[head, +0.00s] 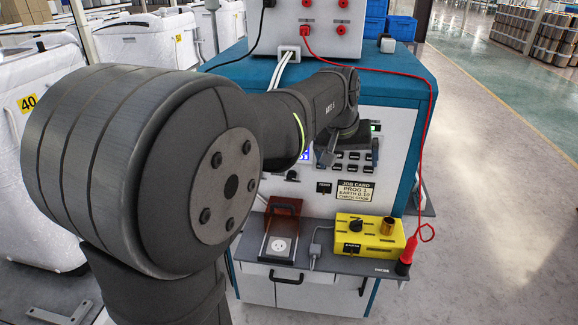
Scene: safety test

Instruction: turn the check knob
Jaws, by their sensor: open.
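A yellow box (370,237) stands on the grey shelf at the front of the test bench. A black knob (356,226) sits on its top at the left, and a brass-coloured post (387,226) at the right. A label under the knob seems to read EARTH. Another small black knob (292,175) is on the bench's front panel; I cannot tell which knob is the check knob. My gripper (326,155) is in front of the panel's button rows, above and apart from the yellow box. It is open, and my arm partly hides it and the panel.
A red probe (404,262) with a red cable stands at the shelf's right end. A socket plate (281,246) with a raised brown cover is left of the yellow box. A job card (355,191) is on the panel. White wrapped machines (150,42) stand at left; floor at right is clear.

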